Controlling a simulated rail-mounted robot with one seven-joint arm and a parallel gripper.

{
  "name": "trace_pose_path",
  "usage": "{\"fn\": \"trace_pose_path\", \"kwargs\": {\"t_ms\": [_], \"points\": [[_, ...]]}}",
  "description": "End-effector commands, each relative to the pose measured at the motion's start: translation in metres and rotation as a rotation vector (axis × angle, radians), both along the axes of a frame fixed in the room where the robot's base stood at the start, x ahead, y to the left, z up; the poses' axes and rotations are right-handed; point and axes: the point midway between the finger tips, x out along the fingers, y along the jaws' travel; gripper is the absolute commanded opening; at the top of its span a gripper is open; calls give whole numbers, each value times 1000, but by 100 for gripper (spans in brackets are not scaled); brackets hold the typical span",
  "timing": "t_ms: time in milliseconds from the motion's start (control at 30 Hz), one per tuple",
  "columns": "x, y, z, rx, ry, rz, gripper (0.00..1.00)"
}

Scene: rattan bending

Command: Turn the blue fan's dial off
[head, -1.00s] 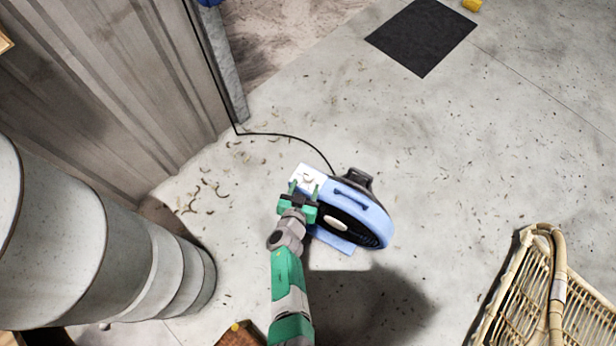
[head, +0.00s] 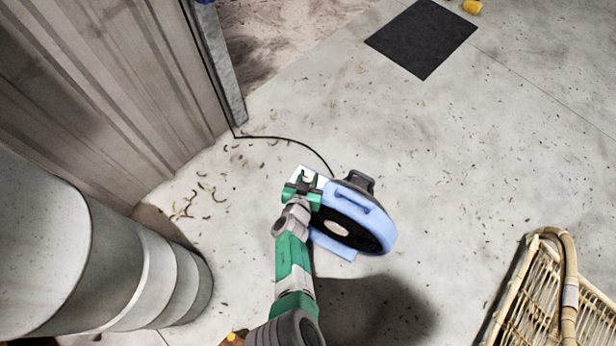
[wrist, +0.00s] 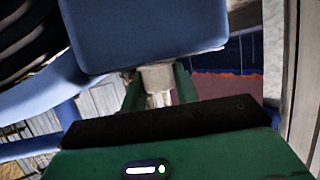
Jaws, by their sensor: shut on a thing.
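The blue fan (head: 368,205) stands on the concrete floor in the middle of the head view, its dark round grille facing my arm. A pale panel (head: 299,171) shows at its upper left, partly covered by my gripper (head: 307,180). In the wrist view, a blue box of the fan (wrist: 145,35) fills the top. A short beige dial (wrist: 157,75) sticks out below it. My green gripper fingers (wrist: 159,88) stand on both sides of the dial and are shut on it. The dial's markings and pointer cannot be seen.
A black cable (head: 280,137) runs from the fan to the wall corner. A large grey cylinder (head: 110,265) stands at the left, and a rattan frame (head: 535,290) at the lower right. A black mat (head: 421,38) lies farther back. The floor right of the fan is clear.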

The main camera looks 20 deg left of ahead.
Motion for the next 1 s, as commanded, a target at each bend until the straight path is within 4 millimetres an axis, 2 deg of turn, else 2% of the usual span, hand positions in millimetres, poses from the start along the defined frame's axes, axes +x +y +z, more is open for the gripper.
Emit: {"fn": "trace_pose_path", "kwargs": {"t_ms": [400, 900, 933, 1000], "points": [[2, 2, 3, -2, -9, 228, 7], [1, 0, 1, 0, -2, 266, 7], [1, 0, 1, 0, -2, 266, 36], [1, 0, 1, 0, -2, 266, 49]]}}
